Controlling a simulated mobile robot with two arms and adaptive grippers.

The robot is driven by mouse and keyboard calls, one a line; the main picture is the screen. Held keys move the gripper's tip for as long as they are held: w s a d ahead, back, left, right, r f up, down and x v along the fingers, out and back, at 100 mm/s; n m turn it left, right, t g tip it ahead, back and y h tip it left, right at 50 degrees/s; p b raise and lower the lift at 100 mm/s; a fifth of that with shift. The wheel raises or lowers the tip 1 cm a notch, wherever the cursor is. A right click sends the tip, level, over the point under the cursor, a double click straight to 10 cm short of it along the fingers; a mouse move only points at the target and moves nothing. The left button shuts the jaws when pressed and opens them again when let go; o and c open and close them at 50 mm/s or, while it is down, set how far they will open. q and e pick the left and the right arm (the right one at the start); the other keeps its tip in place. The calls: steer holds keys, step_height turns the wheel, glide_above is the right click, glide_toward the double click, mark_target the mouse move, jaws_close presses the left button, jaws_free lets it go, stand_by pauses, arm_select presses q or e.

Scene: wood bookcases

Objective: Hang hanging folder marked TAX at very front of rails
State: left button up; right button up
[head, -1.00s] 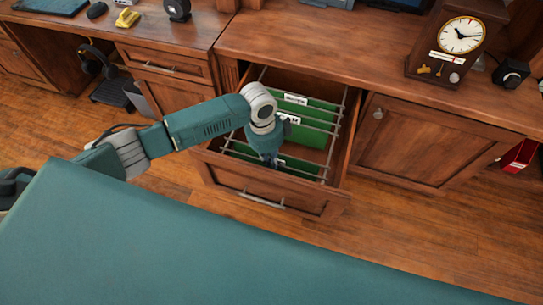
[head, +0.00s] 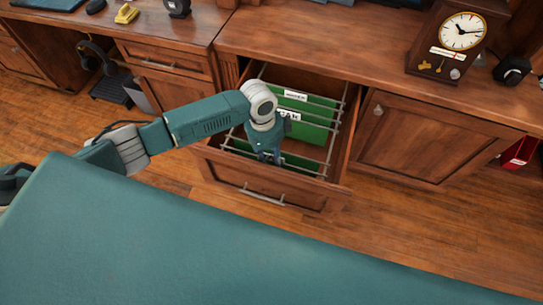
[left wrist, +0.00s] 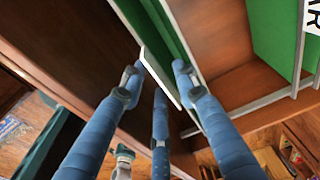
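The front green hanging folder (head: 302,163) hangs near the front of the open drawer (head: 262,184), across the metal rails (head: 335,135). My left gripper (head: 270,158) is over its left part and hides its label from the head view. In the left wrist view, my left gripper's fingers (left wrist: 157,80) are spread, with the folder's green sheet and white tab (left wrist: 158,75) between them. The fingers look apart from the sheet. I cannot read that tab. My right gripper is in neither view.
Farther back in the drawer hang green folders with white labels, one at the rear (head: 318,104) and one (head: 309,131) whose label ends in "AR". A clock (head: 460,45) stands on the desktop. A closed cabinet door (head: 410,138) is right of the drawer.

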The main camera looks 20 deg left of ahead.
arm_select(q)
step_height(320, 180, up, 12)
steer(key=a, duration=0.1)
steer(key=shift+a, duration=0.25)
steer(key=shift+f, duration=0.1)
stand_by(0.5)
